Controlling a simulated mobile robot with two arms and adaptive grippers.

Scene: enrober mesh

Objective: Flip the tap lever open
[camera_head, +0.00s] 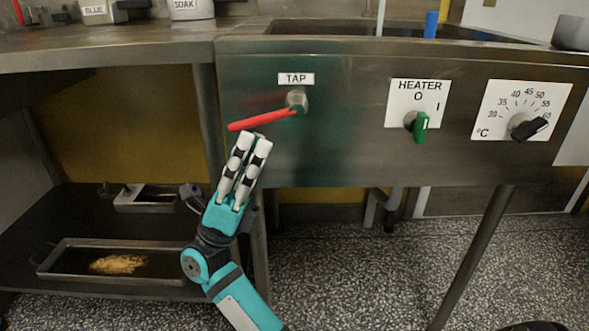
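The red tap lever (262,119) sticks out to the left and slightly down from its metal hub (296,101) on the steel sink front. The white TAP label (296,79) is just above the hub. My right gripper (255,140) comes up from below, with its white fingertips just under the lever's middle. The two fingers lie close together with a narrow gap, and nothing shows between them. I cannot tell whether the fingertips touch the lever. My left gripper is out of view.
Right of the tap are the green heater knob (420,126) and the black temperature knob (529,128). A steel leg (207,120) stands left of the lever. Trays (60,262) sit on the lower shelf. A blue cylinder (431,24) stands at the sink.

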